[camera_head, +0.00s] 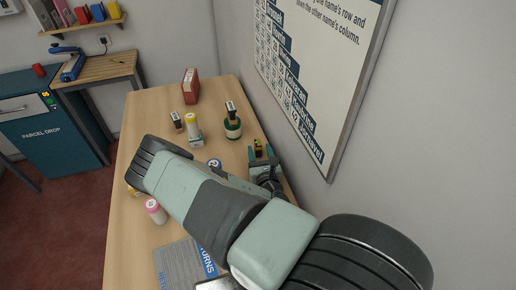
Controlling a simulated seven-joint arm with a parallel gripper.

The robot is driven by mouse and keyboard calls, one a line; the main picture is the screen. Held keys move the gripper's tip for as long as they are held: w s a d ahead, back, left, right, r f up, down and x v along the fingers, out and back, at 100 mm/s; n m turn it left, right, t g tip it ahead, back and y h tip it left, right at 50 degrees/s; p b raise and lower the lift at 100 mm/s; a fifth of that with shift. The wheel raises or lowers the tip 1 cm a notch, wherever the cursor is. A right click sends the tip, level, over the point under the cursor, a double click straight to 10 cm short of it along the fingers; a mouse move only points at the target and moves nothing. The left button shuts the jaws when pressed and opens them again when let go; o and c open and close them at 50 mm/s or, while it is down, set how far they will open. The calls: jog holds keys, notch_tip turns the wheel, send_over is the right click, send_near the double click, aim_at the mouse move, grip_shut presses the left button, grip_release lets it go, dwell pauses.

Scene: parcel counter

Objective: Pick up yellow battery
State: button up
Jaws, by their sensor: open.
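My gripper (262,150) is open, low over the right edge of the wooden table by the wall. A small dark and yellow item (258,146) shows between its fingertips; it may be the yellow battery, but it is too small to be sure. I cannot tell whether the fingers touch it. Another yellow thing (130,190) peeks out at the table's left edge, mostly hidden behind my arm.
A yellow-capped pale cylinder (194,130), a small dark box (177,122), a dark green round container (233,127) and a red box (190,86) stand farther back. A pink-topped cylinder (155,211) and a grey returns mat (181,265) are nearer. A wall sign (310,75) borders the right.

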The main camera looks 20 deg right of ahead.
aim_at(257, 140)
jog(key=w, duration=0.5)
jog(key=shift+w+d+r, duration=0.1)
jog(key=shift+w+d, duration=0.25)
grip_shut()
